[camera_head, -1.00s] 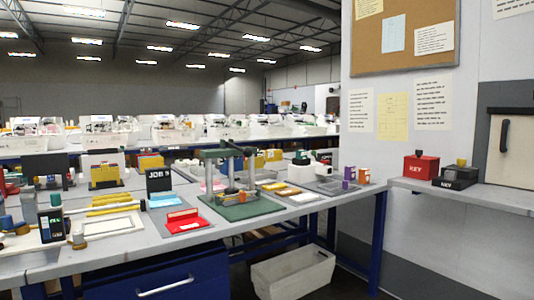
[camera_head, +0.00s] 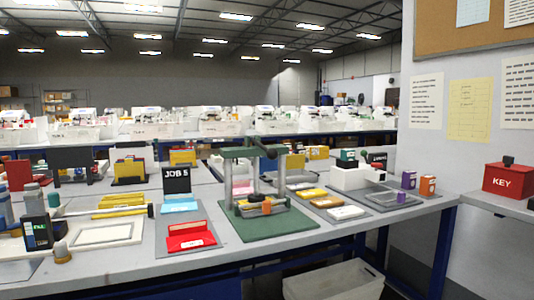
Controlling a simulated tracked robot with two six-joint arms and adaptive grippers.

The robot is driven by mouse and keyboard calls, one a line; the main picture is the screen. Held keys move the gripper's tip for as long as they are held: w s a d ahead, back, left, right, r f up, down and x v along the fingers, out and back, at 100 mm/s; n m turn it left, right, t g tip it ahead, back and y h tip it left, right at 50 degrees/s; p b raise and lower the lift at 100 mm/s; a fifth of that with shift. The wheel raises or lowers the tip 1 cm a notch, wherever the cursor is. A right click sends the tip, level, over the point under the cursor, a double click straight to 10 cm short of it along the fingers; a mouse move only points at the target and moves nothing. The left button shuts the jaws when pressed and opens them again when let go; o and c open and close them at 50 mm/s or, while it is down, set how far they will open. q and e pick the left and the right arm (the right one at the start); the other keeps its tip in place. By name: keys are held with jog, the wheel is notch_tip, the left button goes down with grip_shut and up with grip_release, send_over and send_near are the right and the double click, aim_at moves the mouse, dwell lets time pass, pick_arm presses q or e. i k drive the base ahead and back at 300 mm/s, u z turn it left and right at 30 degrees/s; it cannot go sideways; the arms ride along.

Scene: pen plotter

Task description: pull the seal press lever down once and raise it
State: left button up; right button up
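The likely seal press (camera_head: 357,177) is a white block with a dark green top. It stands on the bench at right of centre, at the back of a grey mat. A lever with a dark round knob (camera_head: 364,154) rises at its right side and looks raised, but it is small at this distance. Neither of my grippers is in view, and nothing of mine touches the press.
A green gantry frame (camera_head: 254,153) stands on a green base left of the press. Yellow and white pads lie between them. Small purple and orange boxes (camera_head: 427,185) stand right of the press. A white bin (camera_head: 333,281) sits below the bench.

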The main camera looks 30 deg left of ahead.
aim_at(272, 154)
jog(key=u, duration=0.2)
jog(key=i, duration=0.6)
jog(key=u, duration=0.5)
